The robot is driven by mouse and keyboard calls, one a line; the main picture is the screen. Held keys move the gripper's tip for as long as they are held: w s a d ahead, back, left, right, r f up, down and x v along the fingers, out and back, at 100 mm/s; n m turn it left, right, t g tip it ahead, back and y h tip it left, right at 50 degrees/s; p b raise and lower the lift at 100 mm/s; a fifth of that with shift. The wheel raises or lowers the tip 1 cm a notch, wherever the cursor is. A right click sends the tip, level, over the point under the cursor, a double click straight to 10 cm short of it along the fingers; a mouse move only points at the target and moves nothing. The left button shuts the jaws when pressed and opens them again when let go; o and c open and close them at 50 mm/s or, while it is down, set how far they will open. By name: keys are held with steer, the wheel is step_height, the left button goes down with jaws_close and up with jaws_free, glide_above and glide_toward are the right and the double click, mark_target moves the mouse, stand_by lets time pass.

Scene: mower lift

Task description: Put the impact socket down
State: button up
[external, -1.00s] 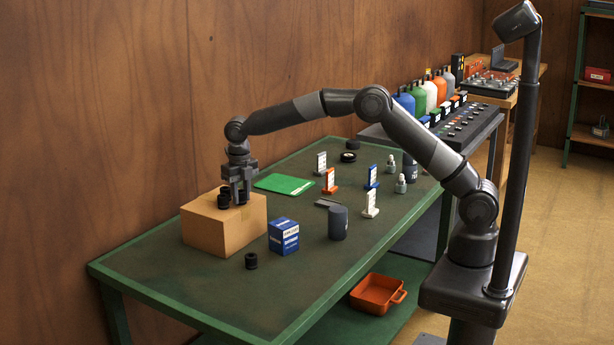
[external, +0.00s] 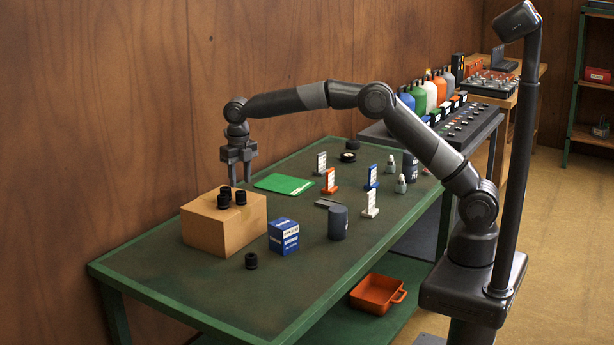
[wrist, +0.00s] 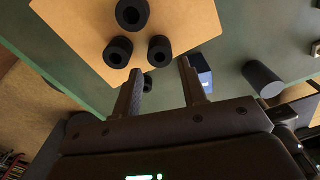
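Three black sockets stand close together on top of a cardboard box (external: 232,235): one at the front left (external: 223,202), one at the right (external: 241,198), one behind (external: 226,191). I cannot tell which of them is the impact socket. In the wrist view the sockets (wrist: 118,52) show their open ends on the box top (wrist: 186,22). Another black socket (external: 251,261) stands on the green table in front of the box. My gripper (external: 239,179) is above the box, clear of the sockets. Its fingers are apart with nothing between them, also in the wrist view (wrist: 163,82).
A blue and white carton (external: 284,236) and a dark cylinder (external: 338,223) stand right of the box. A green mat (external: 284,184) and several small upright holders (external: 330,181) are farther back. The table's front left (external: 180,285) is clear.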

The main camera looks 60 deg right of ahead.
mark_target(241, 192)
steer(key=s+d+r+m+t, duration=0.1)
steer(key=s+d+r+m, duration=0.25)
steer(key=r, duration=0.45)
steer(key=s+d+r+m, duration=0.3)
steer(key=s+r+m, duration=0.15)
steer(key=r, duration=0.25)
steer(key=s+d+r+m+t, duration=0.1)
steer(key=s+d+r+m, duration=0.1)
steer(key=s+d+m, duration=0.3)
steer(key=s+d+r+m+t, duration=0.1)
steer(key=s+d+r+m, duration=0.2)
steer(key=s, duration=0.5)
steer(key=s+d+f+m+t, duration=0.1)
steer(key=s+d+f+m, duration=0.2)
steer(key=s+m, duration=0.2)
steer(key=s+d+f+m, duration=0.3)
steer(key=s+m, duration=0.3)
steer(key=s, duration=0.4)
steer(key=s+d+f+m+t, duration=0.1)
steer(key=s+d+f+m, duration=0.2)
steer(key=s+m, duration=0.3)
steer(key=shift+s+d+f+t, duration=0.3)
steer(key=shift+s+d+f, duration=0.1)
steer(key=shift+s+f, duration=0.35)
steer(key=shift+r, duration=0.1)
